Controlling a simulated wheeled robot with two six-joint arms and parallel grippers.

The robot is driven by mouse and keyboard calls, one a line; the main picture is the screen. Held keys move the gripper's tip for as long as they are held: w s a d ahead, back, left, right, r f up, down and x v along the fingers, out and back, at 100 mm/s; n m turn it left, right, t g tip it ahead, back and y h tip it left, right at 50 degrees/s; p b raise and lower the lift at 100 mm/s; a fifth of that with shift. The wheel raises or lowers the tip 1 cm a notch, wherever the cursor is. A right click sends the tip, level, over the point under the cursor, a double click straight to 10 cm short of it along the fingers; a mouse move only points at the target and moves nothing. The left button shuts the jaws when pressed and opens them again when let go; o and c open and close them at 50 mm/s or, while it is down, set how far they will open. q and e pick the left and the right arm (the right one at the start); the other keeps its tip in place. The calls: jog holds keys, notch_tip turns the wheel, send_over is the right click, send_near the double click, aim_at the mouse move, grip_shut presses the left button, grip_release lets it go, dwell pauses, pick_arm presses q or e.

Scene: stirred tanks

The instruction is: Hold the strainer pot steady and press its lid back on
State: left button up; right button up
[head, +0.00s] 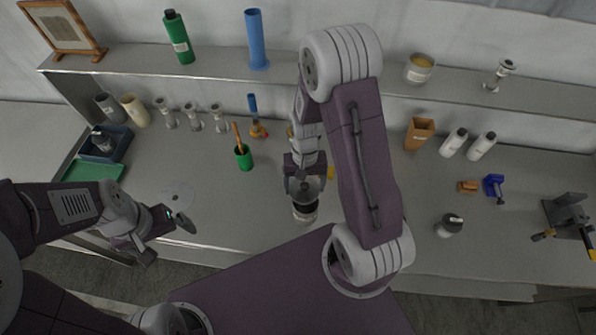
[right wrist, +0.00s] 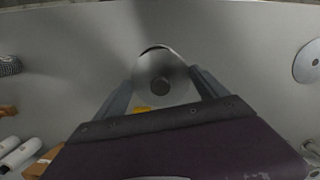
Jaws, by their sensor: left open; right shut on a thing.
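The strainer pot (head: 305,214) stands near the bench's front edge in the middle of the head view, a small pale vessel with a dark upper part. My right gripper (head: 304,186) is above it, pointing down, shut on the grey round lid (right wrist: 160,72). In the right wrist view the lid has a dark knob at its middle and lies between the two fingers; a thin dark crescent shows at its far edge. The lid hides most of the pot there, so I cannot tell whether they touch. My left gripper (head: 163,238) is open and empty at the bench's front left, away from the pot.
A flat pale disc (head: 177,194) lies near my left gripper. A green cup (head: 244,158) stands left of the pot, and a dark-topped jar (head: 450,225) stands to the right. A shelf (head: 200,66) with bottles runs behind. The bench between disc and pot is clear.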

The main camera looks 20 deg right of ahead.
aim_at(306, 189)
jog(key=shift+s+r, duration=0.25)
jog(key=shift+r, duration=0.15)
jog(key=shift+s, duration=0.4)
jog(key=f+b, duration=0.2)
jog(key=shift+w+d+f, duration=0.15)
jog(key=shift+w+f, duration=0.15)
jog(key=shift+f, duration=0.1)
jog(key=shift+s+f+b, duration=0.1)
jog(key=shift+f+b, duration=0.35)
jog(key=shift+b, duration=0.25)
pick_arm(q)
jog(key=shift+s+f, duration=0.2)
jog(key=shift+f, duration=0.4)
jog(key=shift+s+f, duration=0.2)
jog(key=shift+f, duration=0.35)
pick_arm(e)
jog(key=shift+s+r, duration=0.1)
jog(key=shift+r, duration=0.05)
